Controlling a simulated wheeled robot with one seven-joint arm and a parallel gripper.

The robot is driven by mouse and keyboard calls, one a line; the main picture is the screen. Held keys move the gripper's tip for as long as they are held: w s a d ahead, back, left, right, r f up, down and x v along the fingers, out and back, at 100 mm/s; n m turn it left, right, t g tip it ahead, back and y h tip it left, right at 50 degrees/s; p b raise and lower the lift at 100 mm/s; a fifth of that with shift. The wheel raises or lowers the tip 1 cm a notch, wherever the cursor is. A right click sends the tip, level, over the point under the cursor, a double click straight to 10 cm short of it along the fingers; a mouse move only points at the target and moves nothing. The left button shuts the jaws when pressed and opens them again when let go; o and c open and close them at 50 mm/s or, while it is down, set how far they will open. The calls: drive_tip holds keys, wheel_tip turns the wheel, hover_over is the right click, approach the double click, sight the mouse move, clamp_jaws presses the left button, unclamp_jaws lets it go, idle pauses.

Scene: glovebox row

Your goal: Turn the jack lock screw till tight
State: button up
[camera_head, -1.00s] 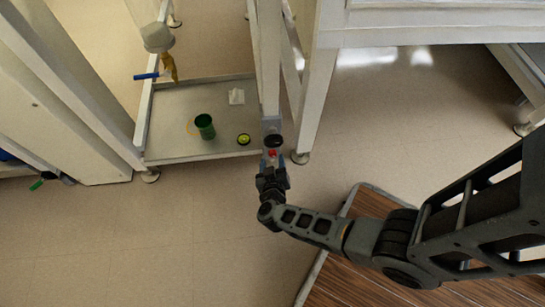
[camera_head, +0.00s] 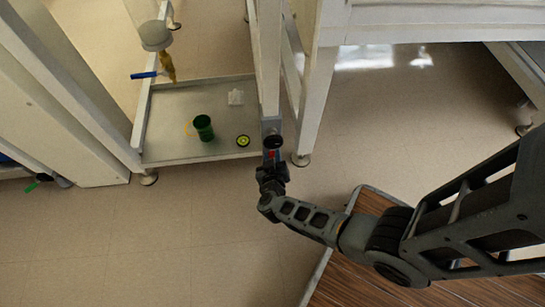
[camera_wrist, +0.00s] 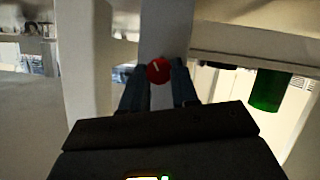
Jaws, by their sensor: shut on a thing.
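The jack lock screw shows as a red round knob (camera_wrist: 159,70) with a pale mark on its face in the wrist view. In the head view it is a small red spot (camera_head: 271,154) on a grey bracket (camera_head: 271,127) at the foot of a white post. My gripper (camera_wrist: 158,82) is shut on the red knob, one finger on each side of it. In the head view my gripper (camera_head: 272,168) reaches the bracket from below. A black round knob (camera_head: 273,141) sits just above the red one. The fingers hide part of the red knob.
A low tray shelf (camera_head: 170,138) left of the post holds a green cup (camera_head: 204,128), a yellow-green disc (camera_head: 243,140) and a white piece (camera_head: 236,97). A valve with a blue handle (camera_head: 144,75) hangs above it. White frame legs stand beside the post. Open floor lies below left.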

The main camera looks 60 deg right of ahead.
clamp_jaws()
drive_tip(key=shift+s+d+m+t+y, duration=0.1)
drive_tip(key=shift+m+t+y, duration=0.4)
drive_tip(key=shift+m, duration=0.55)
drive_tip(key=shift+s+d+m+t+y, duration=0.1)
drive_tip(key=shift+m+t+y, duration=0.4)
drive_tip(key=shift+m, duration=0.55)
drive_tip(key=o, duration=0.7)
unclamp_jaws()
